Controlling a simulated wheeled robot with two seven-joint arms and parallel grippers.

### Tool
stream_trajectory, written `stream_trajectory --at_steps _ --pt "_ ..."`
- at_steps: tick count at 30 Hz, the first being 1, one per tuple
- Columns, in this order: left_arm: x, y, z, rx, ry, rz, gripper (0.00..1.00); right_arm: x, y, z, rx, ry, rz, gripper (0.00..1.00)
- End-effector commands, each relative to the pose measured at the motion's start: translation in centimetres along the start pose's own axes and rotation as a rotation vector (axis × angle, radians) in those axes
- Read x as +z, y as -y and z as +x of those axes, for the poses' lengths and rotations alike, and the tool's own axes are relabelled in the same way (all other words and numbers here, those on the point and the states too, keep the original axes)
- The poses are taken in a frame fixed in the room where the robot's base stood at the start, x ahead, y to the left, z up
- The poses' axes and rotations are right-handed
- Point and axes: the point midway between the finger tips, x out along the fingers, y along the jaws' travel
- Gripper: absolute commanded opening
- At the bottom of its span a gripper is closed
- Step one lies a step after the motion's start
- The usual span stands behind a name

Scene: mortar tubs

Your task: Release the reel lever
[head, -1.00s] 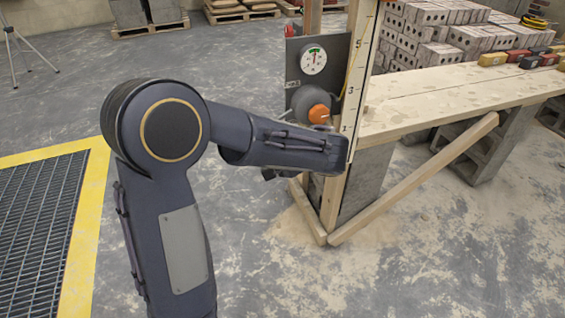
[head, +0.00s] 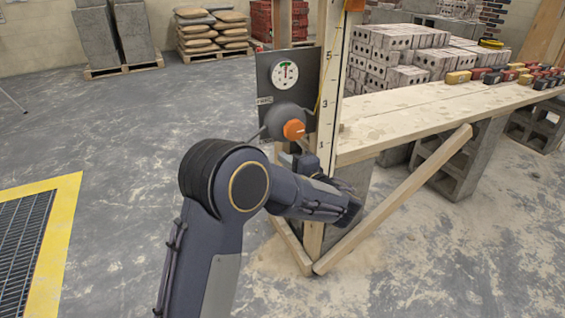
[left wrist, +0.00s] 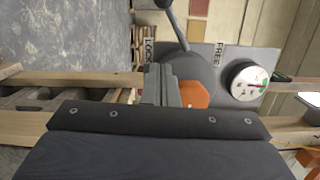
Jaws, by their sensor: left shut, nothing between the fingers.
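The reel (head: 284,118) is a grey drum with an orange hub (head: 293,130), mounted on a dark plate on a wooden post. Its grey lever (head: 258,134) sticks out to the lower left in the head view. In the left wrist view the lever (left wrist: 178,27) slants up from the drum, between the printed words LOCK (left wrist: 149,52) and FREE (left wrist: 219,54). My left gripper (left wrist: 160,84) is shut and empty, in front of the drum and beside the orange hub. In the head view the gripper (head: 294,157) is just below the hub; its fingertips are hard to make out. Contact cannot be told.
A white dial (head: 285,74) sits above the reel. A numbered measuring staff (head: 327,90) stands right of the plate. A plank bench (head: 400,120) with a diagonal brace (head: 395,200) stands to the right.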

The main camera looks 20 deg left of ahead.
Motion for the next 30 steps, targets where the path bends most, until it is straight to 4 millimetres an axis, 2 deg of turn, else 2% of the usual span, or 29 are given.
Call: stream_trajectory --at_steps 3,10,13,18,30 --pt "0.2 -0.2 2.8 0.000 0.007 -0.003 0.00 0.3 -0.3 0.6 0.000 0.000 0.000 0.36" --pt "0.2 -0.2 7.6 0.000 0.006 -0.002 0.00 0.7 -0.6 1.3 0.000 0.000 0.000 0.36" --pt "2.0 -0.2 7.7 0.001 0.003 -0.001 0.00 0.9 -0.8 1.7 0.000 0.001 0.000 0.36" --pt "3.5 -0.1 8.0 0.000 0.001 0.000 0.00 1.0 -0.9 2.0 0.000 0.000 0.000 0.36" --pt "3.9 0.0 8.1 0.000 0.001 0.000 0.00 1.0 -0.9 2.0 0.000 0.000 0.000 0.36"
